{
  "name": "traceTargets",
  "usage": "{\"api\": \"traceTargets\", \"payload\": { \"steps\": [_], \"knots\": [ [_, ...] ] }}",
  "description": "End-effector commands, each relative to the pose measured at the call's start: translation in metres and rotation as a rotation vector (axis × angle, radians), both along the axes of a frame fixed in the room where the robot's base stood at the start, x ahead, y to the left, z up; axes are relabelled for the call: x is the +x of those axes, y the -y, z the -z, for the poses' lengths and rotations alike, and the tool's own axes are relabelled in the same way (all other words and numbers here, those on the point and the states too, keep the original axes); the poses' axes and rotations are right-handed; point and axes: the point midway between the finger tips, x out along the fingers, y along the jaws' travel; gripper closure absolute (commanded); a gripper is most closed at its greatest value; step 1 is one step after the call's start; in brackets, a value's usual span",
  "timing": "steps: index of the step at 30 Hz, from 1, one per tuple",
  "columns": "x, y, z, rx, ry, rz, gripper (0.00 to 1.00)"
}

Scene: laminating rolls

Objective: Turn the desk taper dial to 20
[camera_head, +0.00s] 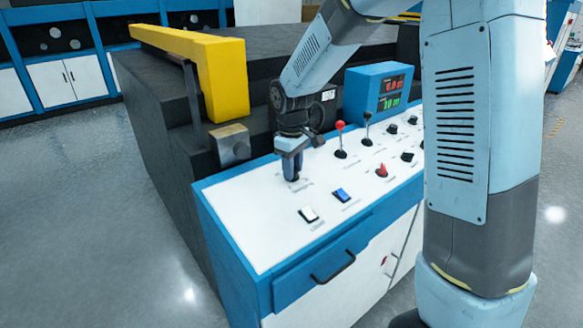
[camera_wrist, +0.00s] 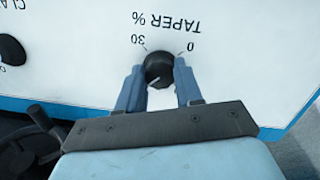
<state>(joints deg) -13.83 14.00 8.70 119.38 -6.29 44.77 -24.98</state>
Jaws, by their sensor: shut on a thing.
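The taper dial (camera_wrist: 158,67) is a round black knob on the white desk panel, in the upper middle of the wrist view. The label "TAPER %" with "30" and "0" is printed beside it, upside down in this view. A light mark shows on the knob's near side; I cannot read its exact setting. My gripper (camera_wrist: 158,88) has its two blue-grey fingers on either side of the knob, shut on it. In the head view my gripper (camera_head: 291,172) points straight down at the desk's far left part and hides the dial.
The white desk panel (camera_head: 250,220) carries a red-knobbed lever (camera_head: 340,138), a black lever (camera_head: 366,128), a red switch (camera_head: 381,170), a white rocker (camera_head: 308,213) and a blue rocker (camera_head: 341,195). A blue display box (camera_head: 378,90) stands behind. Another black knob (camera_wrist: 11,50) is at left.

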Motion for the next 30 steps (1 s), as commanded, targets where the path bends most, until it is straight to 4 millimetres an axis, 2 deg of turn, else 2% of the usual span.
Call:
{"api": "traceTargets", "payload": {
  "steps": [6,7,14,23,26,30],
  "knots": [
    [-0.002,-0.001,0.001,0.000,-0.004,-0.003,0.95],
    [-0.002,-0.001,0.001,0.000,-0.004,-0.003,0.62],
    [-0.001,-0.001,0.000,0.000,-0.002,-0.003,0.40],
    [0.000,0.000,-0.002,0.000,0.000,-0.002,0.39],
    [-0.001,0.000,-0.010,0.000,0.001,-0.002,0.39],
    [-0.002,-0.001,-0.031,0.000,0.003,-0.003,0.39]
  ]
}}
